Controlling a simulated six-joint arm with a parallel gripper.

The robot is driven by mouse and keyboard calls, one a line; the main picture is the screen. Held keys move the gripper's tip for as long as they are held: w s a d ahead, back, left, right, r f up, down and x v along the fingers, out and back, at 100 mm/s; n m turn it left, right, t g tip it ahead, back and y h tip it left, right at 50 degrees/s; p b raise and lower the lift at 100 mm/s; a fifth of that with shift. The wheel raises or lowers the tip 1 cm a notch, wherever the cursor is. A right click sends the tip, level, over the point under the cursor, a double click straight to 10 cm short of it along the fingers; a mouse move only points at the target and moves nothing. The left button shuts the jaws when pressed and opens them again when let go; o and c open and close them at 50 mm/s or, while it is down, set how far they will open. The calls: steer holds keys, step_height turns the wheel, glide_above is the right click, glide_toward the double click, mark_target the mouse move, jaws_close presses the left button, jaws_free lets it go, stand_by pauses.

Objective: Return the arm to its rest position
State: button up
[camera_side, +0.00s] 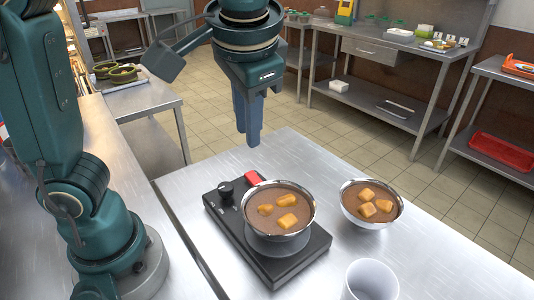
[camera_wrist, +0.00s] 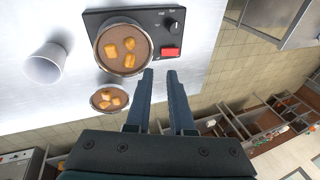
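My gripper (camera_side: 249,142) hangs in the air above the far edge of the steel table, pointing down, behind the pot on the burner. The wrist view shows my gripper (camera_wrist: 160,73) with a narrow gap between the fingers and nothing in it. A steel pot (camera_side: 279,212) of brown congee with orange chunks sits on the black burner (camera_side: 228,232); the pot also shows in the wrist view (camera_wrist: 124,45). A similar steel bowl (camera_side: 371,204) with brown congee and orange chunks stands on the table to the right. It also shows in the wrist view (camera_wrist: 109,99).
A white cup (camera_side: 371,280) stands at the table's front; it shows in the wrist view (camera_wrist: 45,63). The burner has a black knob (camera_side: 226,189) and a red switch (camera_side: 251,178). Steel side tables (camera_side: 385,48) stand beyond a tiled floor. The table's right part is clear.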

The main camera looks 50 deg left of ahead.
steer(key=s+a+f+n+t+h, duration=0.1)
steer(key=s+a+f+t+h, duration=0.2)
steer(key=s+f, duration=0.3)
steer(key=shift+a+f, duration=0.25)
steer(key=shift+a, duration=0.05)
stand_by(0.8)
